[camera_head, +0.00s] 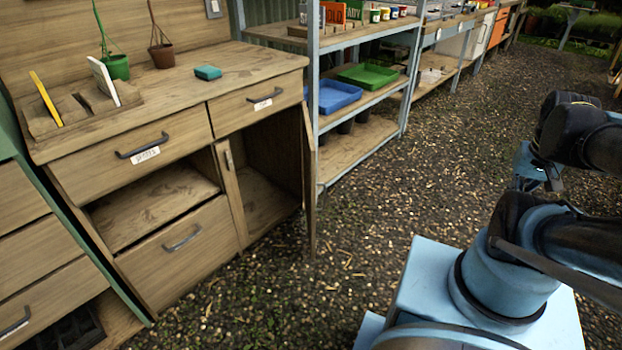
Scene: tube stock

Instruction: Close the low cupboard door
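The low cupboard (262,205) is in the lower right of the wooden bench unit, under a small drawer. Its inside shows through the front opening. The cupboard door (309,185) stands open at the right side of the opening, seen almost edge-on, so its faces are mostly hidden. My gripper (524,180) is at the right of the view, partly hidden behind my arm. It is well apart from the door, across the gravel. Its fingers are too small and covered to tell whether they are open or shut.
The bench has a wide drawer (134,155), an open shelf space and a low drawer (182,243). Metal shelving (312,90) with a blue tray (333,95) and a green tray (368,76) stands just right of the door. Gravel floor (300,300) is clear between bench and my base.

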